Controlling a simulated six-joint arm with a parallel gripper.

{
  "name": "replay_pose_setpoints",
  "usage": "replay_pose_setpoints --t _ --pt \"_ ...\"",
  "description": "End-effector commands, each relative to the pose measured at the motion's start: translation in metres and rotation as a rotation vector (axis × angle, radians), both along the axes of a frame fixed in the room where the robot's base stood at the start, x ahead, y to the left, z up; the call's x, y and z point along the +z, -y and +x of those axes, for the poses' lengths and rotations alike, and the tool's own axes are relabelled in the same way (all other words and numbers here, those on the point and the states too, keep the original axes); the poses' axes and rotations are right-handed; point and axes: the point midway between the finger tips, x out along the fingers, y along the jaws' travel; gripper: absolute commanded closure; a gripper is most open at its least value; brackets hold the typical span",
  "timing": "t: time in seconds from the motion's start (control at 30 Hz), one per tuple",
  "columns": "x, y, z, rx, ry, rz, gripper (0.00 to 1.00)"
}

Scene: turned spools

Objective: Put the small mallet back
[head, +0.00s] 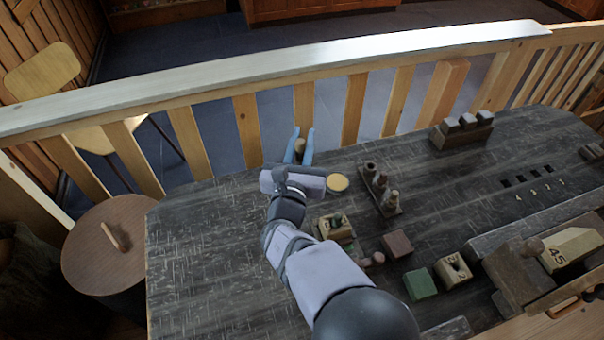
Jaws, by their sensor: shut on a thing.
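My gripper (303,131) is at the far edge of the dark table, near the railing. Its two blue fingers are shut on a small brown thing (299,147), of which only a short piece shows between them. I cannot tell whether this is the small mallet; the rest is hidden by the fingers and wrist. A thin wooden stick-like piece (113,237) lies on the round stool at the left, apart from my gripper; its kind is unclear too.
A yellow-topped round thing (337,183) and a rack of turned pieces (381,191) stand right of my wrist. Nearer are a brown block (397,244), a green block (421,284) and a holed block (453,271). The railing (300,68) runs behind. The table's left part is clear.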

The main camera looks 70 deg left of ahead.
Motion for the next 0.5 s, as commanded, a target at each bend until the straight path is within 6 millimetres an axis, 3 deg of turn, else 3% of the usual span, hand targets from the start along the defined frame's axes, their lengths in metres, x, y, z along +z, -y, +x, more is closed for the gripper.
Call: replay_pose_setpoints --t 0.2,0.5 --pt "-0.031 0.0 0.0 0.0 0.0 -0.002 1.0" --pt "-0.041 0.0 0.0 -0.001 0.0 0.0 1.0"
